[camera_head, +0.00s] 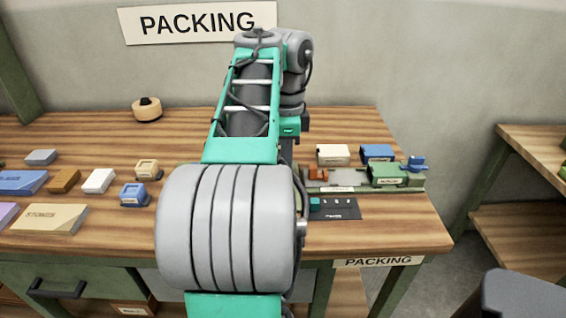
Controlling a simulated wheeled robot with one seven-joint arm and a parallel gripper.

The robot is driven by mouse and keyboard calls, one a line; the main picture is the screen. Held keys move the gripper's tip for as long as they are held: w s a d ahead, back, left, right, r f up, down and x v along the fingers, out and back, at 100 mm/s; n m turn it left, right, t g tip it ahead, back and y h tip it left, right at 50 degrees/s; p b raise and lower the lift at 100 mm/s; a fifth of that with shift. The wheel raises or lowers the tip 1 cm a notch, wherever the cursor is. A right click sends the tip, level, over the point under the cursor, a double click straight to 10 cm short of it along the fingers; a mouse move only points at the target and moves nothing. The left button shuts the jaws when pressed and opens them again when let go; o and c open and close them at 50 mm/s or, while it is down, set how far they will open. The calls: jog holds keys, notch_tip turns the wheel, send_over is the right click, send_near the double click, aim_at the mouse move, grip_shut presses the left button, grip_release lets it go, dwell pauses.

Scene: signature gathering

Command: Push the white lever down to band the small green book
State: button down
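A bench device with a grey bed (350,178) lies along the right part of the table. A small green block (388,172) with a pale label sits at its right end; I cannot tell whether it is the green book or part of the device. An orange piece (317,174) is at its left end and a blue piece (416,163) at its right end. I cannot make out a white lever; a white block (333,152) stands just behind the bed. My gripper (287,150) is mostly hidden behind my arm, left of the device, and its fingers do not show.
A dark panel (335,208) lies in front of the device. Several books and blocks, including a tan book (48,218) and a blue block (135,194), lie at left. A round wooden item (147,109) stands at the back. The table's right end (415,220) is clear.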

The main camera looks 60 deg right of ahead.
jog(key=shift+f+b, duration=2.3)
jog(key=shift+f, duration=0.15)
jog(key=shift+r, duration=0.1)
notch_tip(320, 180, up, 9)
jog(key=p, duration=0.9)
jog(key=shift+r, duration=0.1)
jog(key=w+a+f+n+t+h+p, duration=0.1)
jog(key=w+a+f+n+p, duration=0.15)
jog(key=w+a+n, duration=0.65)
jog(key=w+a+f+n+h+p, duration=0.1)
jog(key=w+a+n+p, duration=0.2)
jog(key=w+a+n, duration=0.55)
jog(key=s+a+f+n+t+y, duration=0.1)
jog(key=a+f+n, duration=0.1)
jog(key=a+n, duration=0.4)
jog(key=s+a+f+n+t+y+p, duration=0.1)
jog(key=a+f+n, duration=0.2)
jog(key=a+n, duration=0.4)
jog(key=a, duration=0.7)
jog(key=shift+a+f, duration=0.2)
